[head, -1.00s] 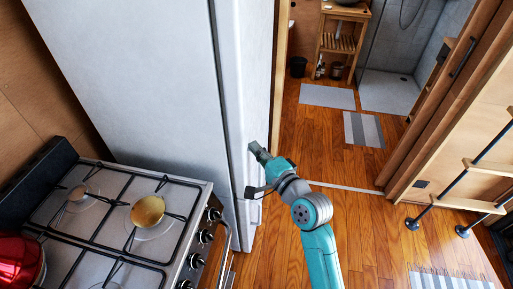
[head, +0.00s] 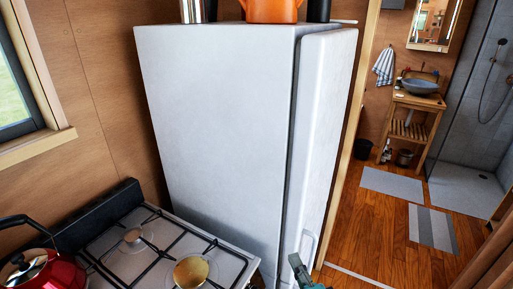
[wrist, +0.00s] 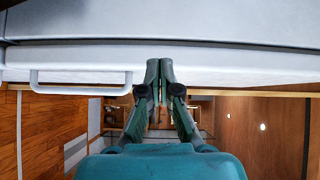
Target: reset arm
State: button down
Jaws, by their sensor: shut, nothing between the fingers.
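My gripper (wrist: 159,68) shows in the wrist view with its dark green fingers together and nothing between them. Its tips are close to the pale fridge door edge (wrist: 220,60); I cannot tell if they touch. In the head view only the end of my gripper (head: 297,262) shows at the bottom edge, in front of the fridge door (head: 318,130) and just left of its lower handle (head: 306,246). The rest of the arm is out of the frame. In the wrist view the handle (wrist: 80,90) is left of the fingers.
The white fridge (head: 215,120) stands closed, with an orange pot (head: 270,11) on top. The stove (head: 150,250) with a red kettle (head: 38,270) is at lower left. Wooden floor (head: 375,225) is clear right of the fridge, leading to the bathroom mats (head: 392,184).

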jog(key=s+d+f+n+h, duration=0.2)
jog(key=s+d+f+n, duration=0.1)
jog(key=s+f, duration=0.55)
jog(key=s+d+n+g+h, duration=0.1)
jog(key=s+n, duration=1)
jog(key=s, duration=1.8)
jog(key=d+g, duration=0.1)
jog(key=d, duration=0.1)
jog(key=shift+s+d+f+n+g+h, duration=0.2)
jog(key=shift+s+d+n+g+h, duration=0.1)
jog(key=shift+s+d+n+h, duration=0.1)
jog(key=shift+w, duration=0.1)
